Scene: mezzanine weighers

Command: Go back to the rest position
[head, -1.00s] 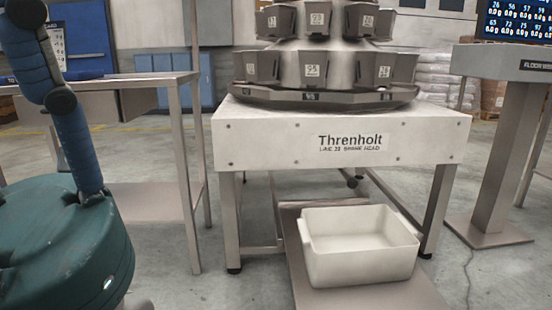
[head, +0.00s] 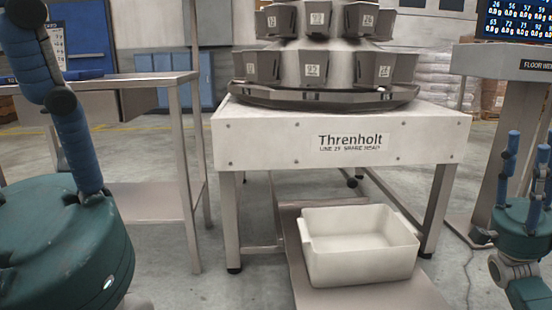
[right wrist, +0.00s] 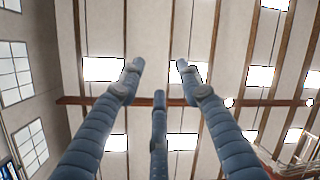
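My left gripper (head: 72,140) is large and close at the left edge of the head view. It has a teal body and a jointed blue finger pointing up; its other fingers are out of the picture, so its opening cannot be told. My right gripper (head: 528,160) is at the right edge of the head view, blue fingers pointing up, in front of the grey post. In the right wrist view (right wrist: 158,75) its three fingers stand apart with nothing between them, against the ceiling.
A white Threnholt weigher stand (head: 285,150) carries a ring of grey buckets (head: 318,68). A white empty bin (head: 360,270) sits on a low platform (head: 300,268) below it. A metal table (head: 150,205) stands left, a grey post with a display (head: 515,22) right.

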